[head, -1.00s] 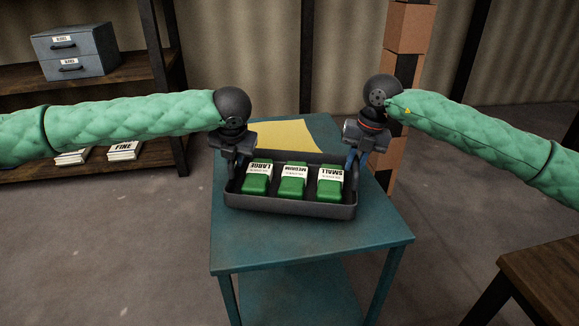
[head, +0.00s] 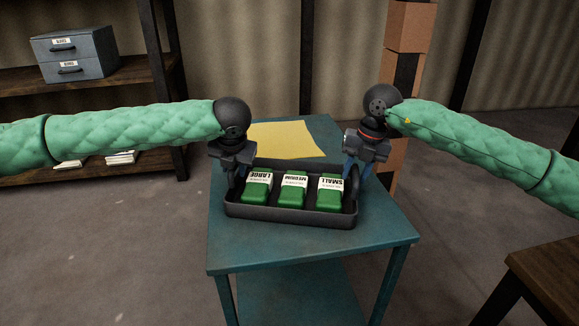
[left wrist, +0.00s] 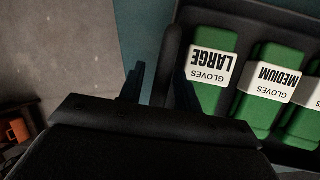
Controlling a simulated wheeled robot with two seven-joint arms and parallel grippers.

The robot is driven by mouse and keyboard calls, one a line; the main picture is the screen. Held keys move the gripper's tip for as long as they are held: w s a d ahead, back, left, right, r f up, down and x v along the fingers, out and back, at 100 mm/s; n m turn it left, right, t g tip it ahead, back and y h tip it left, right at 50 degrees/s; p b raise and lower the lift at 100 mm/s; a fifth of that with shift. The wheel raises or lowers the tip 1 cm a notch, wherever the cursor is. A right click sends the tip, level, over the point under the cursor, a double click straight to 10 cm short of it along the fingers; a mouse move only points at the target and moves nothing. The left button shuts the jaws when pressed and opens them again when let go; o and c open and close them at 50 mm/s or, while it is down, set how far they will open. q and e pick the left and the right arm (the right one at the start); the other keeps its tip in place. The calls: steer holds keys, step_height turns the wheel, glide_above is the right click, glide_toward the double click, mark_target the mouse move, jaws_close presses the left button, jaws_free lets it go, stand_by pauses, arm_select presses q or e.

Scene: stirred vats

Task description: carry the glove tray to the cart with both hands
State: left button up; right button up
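The dark grey glove tray (head: 290,217) rests on the blue-green cart (head: 310,252), which has a lower shelf. It holds three green glove packs: large (head: 257,187), medium (head: 292,189) and small (head: 329,191). My left gripper (head: 236,174) is at the tray's left handle. In the left wrist view the handle (left wrist: 168,65) stands between its fingers, with a gap beside the left finger (left wrist: 133,84). My right gripper (head: 357,174) is at the right handle (head: 352,187), its blue fingers apart around it. The handle bases are partly hidden.
A yellow sheet (head: 283,140) lies on the cart behind the tray. A brown table (head: 545,268) stands at the lower right. Shelving with a grey drawer box (head: 75,55) is at the back left, and stacked brown boxes (head: 408,28) stand behind the cart.

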arm_select(q)
steer(key=shift+s+d+r, duration=0.1)
arm_select(e)
steer(key=shift+a, duration=0.1)
steer(key=shift+r, duration=0.15)
arm_select(q)
steer(key=v, duration=1.2)
arm_select(e)
steer(key=r, duration=0.4)
steer(key=d+r, duration=0.1)
steer(key=r, duration=0.2)
steer(key=d+r, duration=0.1)
steer(key=r, duration=0.3)
steer(key=shift+s+d+r, duration=0.15)
steer(key=shift+d+r, duration=0.05)
steer(key=shift+r, duration=0.1)
steer(key=shift+r, duration=0.1)
